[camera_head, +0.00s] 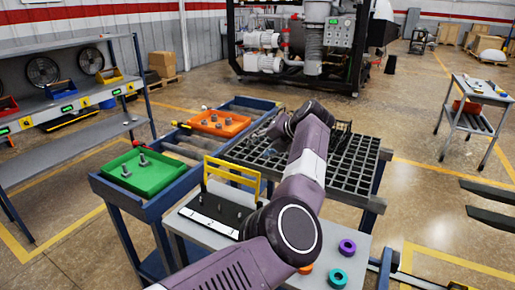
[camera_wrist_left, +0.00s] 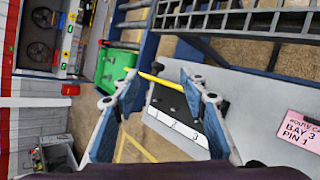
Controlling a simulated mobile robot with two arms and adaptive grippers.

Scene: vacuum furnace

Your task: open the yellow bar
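The yellow bar (camera_head: 232,172) stands as an upright frame at the back of a black fixture with a white front strip (camera_head: 208,221), on the grey table. In the left wrist view the yellow bar (camera_wrist_left: 160,81) shows edge-on, between the fingertips of my left gripper (camera_wrist_left: 158,78). That gripper is open, with blue pads on both sides; I cannot tell how far the bar is from it. The strip there carries the numbers 1, 2 and 3. In the head view my left forearm crosses over the table and hides the fingers. My right gripper is not in view.
A dark grid rack (camera_head: 345,160) lies behind my forearm. A green tray (camera_head: 143,173) and an orange tray (camera_head: 219,123) sit to the left. Purple (camera_head: 347,247) and teal (camera_head: 338,278) rings lie on the table. A pink card (camera_wrist_left: 299,130) shows at the right.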

